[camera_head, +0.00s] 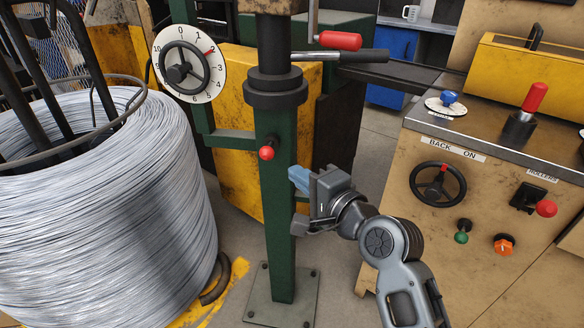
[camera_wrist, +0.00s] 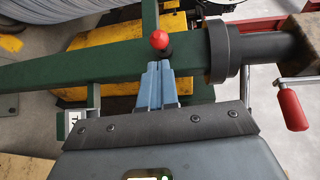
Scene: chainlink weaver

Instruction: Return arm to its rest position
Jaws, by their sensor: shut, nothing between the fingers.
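My gripper (camera_head: 298,176) is at the end of my arm, in front of the green post (camera_head: 280,220) in the head view. Its blue fingers are together and hold nothing. In the wrist view my gripper (camera_wrist: 157,66) points at the post, close to a red ball knob (camera_wrist: 159,40). The same red knob shows in the head view (camera_head: 267,153), above and left of the fingertips. I cannot tell whether the fingers touch the knob's stem or the post. My arm is bent and reaches up from the lower right.
A large wire coil (camera_head: 110,210) fills the left. A control cabinet (camera_head: 470,190) with a handwheel (camera_head: 438,186), knobs and levers stands at right. Some floor (camera_head: 375,150) shows between.

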